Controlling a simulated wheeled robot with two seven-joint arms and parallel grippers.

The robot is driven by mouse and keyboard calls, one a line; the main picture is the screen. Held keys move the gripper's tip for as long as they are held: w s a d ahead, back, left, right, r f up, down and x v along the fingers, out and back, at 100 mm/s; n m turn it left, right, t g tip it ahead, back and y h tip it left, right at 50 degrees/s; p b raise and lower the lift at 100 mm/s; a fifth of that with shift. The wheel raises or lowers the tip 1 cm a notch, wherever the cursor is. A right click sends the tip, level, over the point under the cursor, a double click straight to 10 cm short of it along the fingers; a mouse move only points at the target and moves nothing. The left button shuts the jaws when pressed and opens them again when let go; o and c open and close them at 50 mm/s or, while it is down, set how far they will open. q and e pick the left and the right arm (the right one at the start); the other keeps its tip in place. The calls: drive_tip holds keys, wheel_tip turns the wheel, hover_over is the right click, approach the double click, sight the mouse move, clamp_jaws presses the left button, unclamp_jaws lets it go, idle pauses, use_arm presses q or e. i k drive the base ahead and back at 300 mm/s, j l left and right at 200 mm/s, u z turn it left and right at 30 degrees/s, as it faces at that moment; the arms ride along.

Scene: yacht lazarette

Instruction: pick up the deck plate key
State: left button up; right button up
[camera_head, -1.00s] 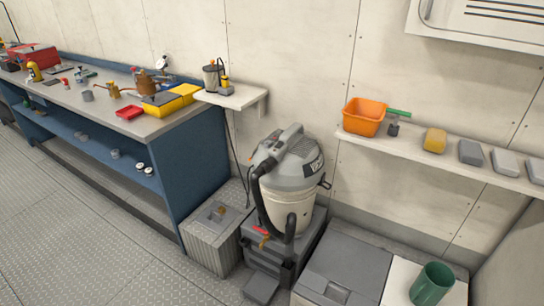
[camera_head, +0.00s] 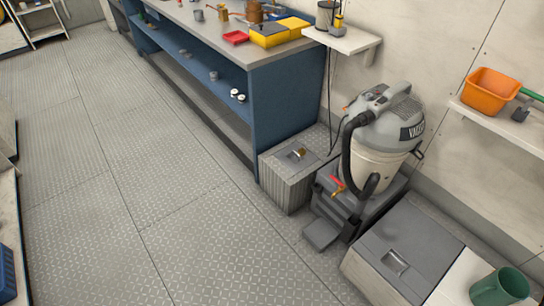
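I cannot pick out the deck plate key for certain. A small brass-coloured piece (camera_head: 299,152) lies on top of the grey ribbed box (camera_head: 287,190) beside the workbench; it is too small to tell what it is. Another brass piece with a red handle (camera_head: 337,186) sits at the front of the vacuum's base. Small items on the workbench are also too small to name surely. Neither of my grippers shows in the view.
The tread-plate floor (camera_head: 130,200) is clear.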

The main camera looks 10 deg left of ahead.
sight(533, 96)
drive_tip(key=z, duration=1.35)
